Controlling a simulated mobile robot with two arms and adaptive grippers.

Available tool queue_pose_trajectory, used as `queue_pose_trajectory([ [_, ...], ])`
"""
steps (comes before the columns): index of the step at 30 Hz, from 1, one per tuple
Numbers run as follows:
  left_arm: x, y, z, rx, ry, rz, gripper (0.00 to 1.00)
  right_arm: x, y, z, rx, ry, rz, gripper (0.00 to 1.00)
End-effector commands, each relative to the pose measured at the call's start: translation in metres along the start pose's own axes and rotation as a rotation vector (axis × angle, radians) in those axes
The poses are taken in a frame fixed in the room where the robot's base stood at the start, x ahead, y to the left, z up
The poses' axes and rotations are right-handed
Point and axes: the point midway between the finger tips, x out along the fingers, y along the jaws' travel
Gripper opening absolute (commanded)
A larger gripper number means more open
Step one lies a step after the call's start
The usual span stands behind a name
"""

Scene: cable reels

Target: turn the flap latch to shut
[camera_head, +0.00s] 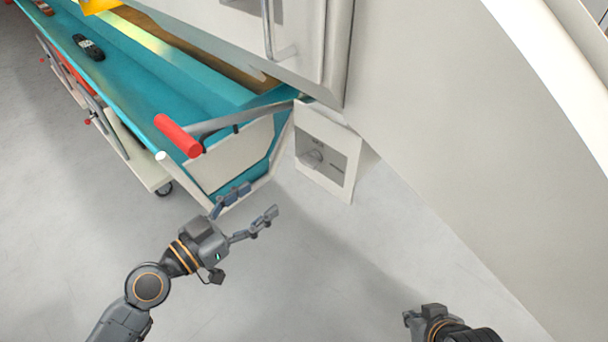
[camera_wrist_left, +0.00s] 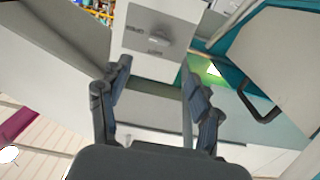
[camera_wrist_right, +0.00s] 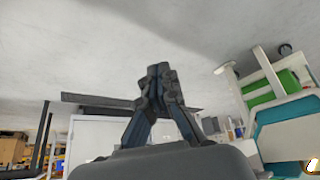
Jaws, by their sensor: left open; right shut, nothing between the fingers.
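The flap latch is a small grey knob (camera_head: 312,158) on a dark grey plate (camera_head: 340,165) with small markings, set in a white panel (camera_head: 349,187) at the corner of the large pale machine. The latch knob also shows in the left wrist view (camera_wrist_left: 157,38), upside down, beyond the fingertips. My left gripper (camera_head: 257,200) is open and empty, in front of the panel and apart from the knob; it also shows in the left wrist view (camera_wrist_left: 156,70). My right gripper (camera_head: 418,316) is shut and empty, low over the floor; it also shows in the right wrist view (camera_wrist_right: 160,68).
A teal cart (camera_head: 205,92) with a red-handled lever (camera_head: 178,136) stands left of the panel, close to my left gripper. A dark handset (camera_head: 89,47) lies on it. The large pale machine wall (camera_head: 440,120) bounds the right side. The floor (camera_head: 310,270) between my arms is clear.

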Motion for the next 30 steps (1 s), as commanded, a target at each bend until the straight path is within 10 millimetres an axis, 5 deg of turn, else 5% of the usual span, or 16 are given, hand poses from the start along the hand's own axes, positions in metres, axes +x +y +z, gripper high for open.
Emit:
queue_pose_trajectory([
  [10, 0.032, 0.001, -0.008, -0.001, 0.011, 0.002, 0.64, -0.02, 0.005, 0.041, 0.007, -0.202, 0.009, 0.0],
  [21, 0.11, 0.001, -0.006, -0.001, 0.009, 0.002, 0.64, -0.029, 0.005, 0.033, 0.007, -0.19, 0.009, 0.0],
  [30, 0.137, 0.001, -0.004, 0.001, 0.005, 0.002, 0.64, -0.03, 0.005, 0.032, 0.006, -0.19, 0.009, 0.0],
])
